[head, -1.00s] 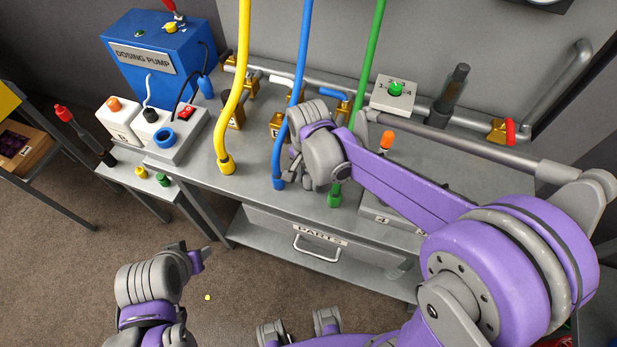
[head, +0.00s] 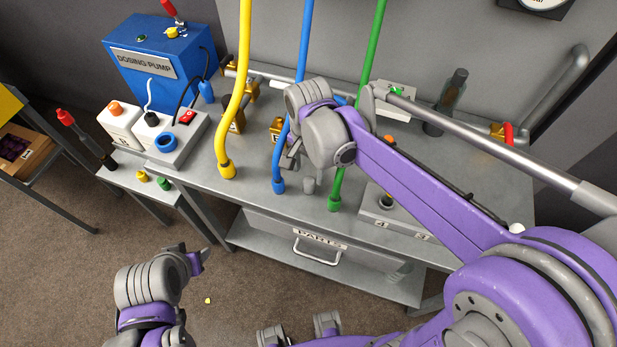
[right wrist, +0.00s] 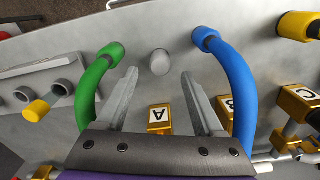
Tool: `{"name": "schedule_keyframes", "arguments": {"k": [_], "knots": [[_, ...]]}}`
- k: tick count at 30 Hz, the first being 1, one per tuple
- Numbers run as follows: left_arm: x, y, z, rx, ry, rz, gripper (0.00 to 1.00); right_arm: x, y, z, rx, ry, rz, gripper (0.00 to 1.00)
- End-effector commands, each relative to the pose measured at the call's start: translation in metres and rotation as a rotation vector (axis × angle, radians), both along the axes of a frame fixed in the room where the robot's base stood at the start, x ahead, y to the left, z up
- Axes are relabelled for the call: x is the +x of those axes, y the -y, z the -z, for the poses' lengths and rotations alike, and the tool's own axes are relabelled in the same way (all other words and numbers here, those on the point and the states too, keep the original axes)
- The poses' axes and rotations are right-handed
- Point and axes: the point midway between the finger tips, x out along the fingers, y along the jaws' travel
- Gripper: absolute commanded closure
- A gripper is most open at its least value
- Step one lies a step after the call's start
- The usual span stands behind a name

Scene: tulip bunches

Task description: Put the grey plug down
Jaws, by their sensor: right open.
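The grey plug (right wrist: 160,62) stands on the steel bench top between the green hose (right wrist: 98,85) and the blue hose (right wrist: 235,85). In the head view the plug (head: 309,185) shows just below my right gripper (head: 294,158). In the right wrist view my right gripper (right wrist: 159,77) is open, with nothing between its fingers; the plug lies just beyond the fingertips, roughly centred between them. My left gripper (head: 203,257) is low at the front left, away from the bench, and its jaws are unclear.
The yellow hose (head: 228,170) ends on the bench left of the blue one. A numbered grey block (head: 395,222) sits at right, partly behind my right arm. Brass fittings marked with letters (right wrist: 158,119) line the back. A dosing pump (head: 160,65) stands at back left.

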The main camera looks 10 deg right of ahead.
Motion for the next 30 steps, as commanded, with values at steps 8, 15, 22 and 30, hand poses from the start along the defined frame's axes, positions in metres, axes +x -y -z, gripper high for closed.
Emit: {"name": "schedule_keyframes", "arguments": {"k": [8, 15, 22, 30], "knots": [[0.002, 0.0, -0.006, 0.0, 0.004, 0.0, 0.5, 0.0, 0.0, -0.047, 0.0, 0.0, 0.0, 0.31], [0.002, 0.0, -0.006, 0.0, 0.004, 0.0, 0.5, -0.018, 0.012, -0.052, 0.005, 0.055, -0.094, 0.31], [0.002, 0.0, -0.006, 0.0, 0.004, 0.0, 0.5, -0.079, 0.045, -0.027, -0.043, 0.264, -0.458, 0.31], [0.002, 0.0, -0.006, 0.0, 0.004, 0.0, 0.5, -0.127, 0.065, 0.01, -0.178, 0.43, -0.785, 0.31]]}}
